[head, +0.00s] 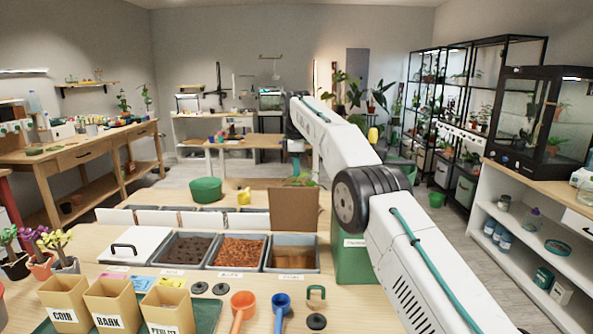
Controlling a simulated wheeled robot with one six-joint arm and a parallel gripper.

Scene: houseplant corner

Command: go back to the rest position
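My white arm reaches from the lower right up and away over the bench (90,240), with a dark elbow joint at mid-picture. Its far end hangs near the middle of the view. My gripper (296,162) is small there and partly hidden by the arm, so its fingers cannot be made out. I cannot tell whether it holds anything.
Bins of dark soil (185,250), bark (239,250) and a partly filled third bin (294,256) line the bench. Tan boxes (112,304), an orange scoop (242,304) and a blue scoop (281,306) stand in front. A green box (352,262) is beside the arm.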

